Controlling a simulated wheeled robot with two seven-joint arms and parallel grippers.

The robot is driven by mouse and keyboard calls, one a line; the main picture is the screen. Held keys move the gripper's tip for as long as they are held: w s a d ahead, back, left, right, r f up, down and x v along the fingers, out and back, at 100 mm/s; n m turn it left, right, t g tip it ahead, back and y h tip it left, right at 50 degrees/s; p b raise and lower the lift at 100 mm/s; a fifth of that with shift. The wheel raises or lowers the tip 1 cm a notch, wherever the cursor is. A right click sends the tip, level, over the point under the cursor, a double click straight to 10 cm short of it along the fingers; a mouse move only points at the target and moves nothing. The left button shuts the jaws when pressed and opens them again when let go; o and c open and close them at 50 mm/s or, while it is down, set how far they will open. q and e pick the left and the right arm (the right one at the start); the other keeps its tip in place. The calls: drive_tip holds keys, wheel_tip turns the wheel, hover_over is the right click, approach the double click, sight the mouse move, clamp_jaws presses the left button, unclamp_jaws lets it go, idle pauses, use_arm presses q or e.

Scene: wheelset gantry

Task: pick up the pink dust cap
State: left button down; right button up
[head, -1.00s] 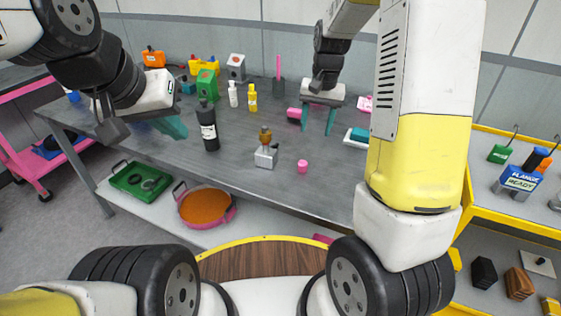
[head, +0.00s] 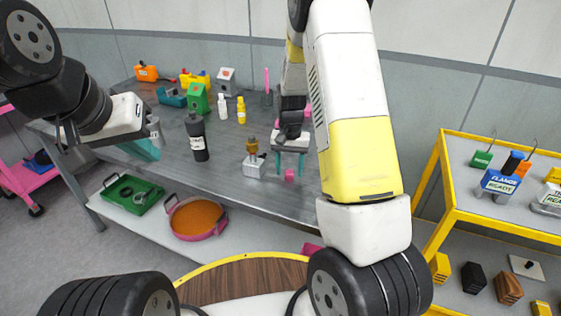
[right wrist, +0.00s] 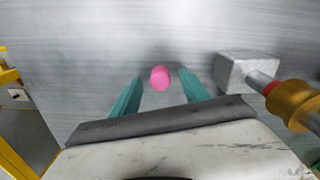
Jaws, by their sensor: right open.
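The pink dust cap (head: 289,175) stands on the grey metal table near its front edge. In the right wrist view the cap (right wrist: 159,77) shows just beyond and between the two teal fingertips, and nothing touches it. My right gripper (head: 291,172) is open and empty, pointing down close over the cap; its spread fingers also show in the right wrist view (right wrist: 158,86). My left gripper (head: 146,150) is at the left over the table's left part, away from the cap; its fingers overlap, so its opening is unclear.
A grey block with a brass-coloured fitting (head: 254,162) stands close beside the cap. A black bottle (head: 196,138) and a yellow bottle (head: 241,110) stand farther left. A yellow-framed shelf (head: 446,190) is at the right. The table front between bottle and block is clear.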

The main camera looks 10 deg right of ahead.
drive_tip(key=shift+c, duration=0.2)
clamp_jaws()
drive_tip(key=shift+r, duration=0.1)
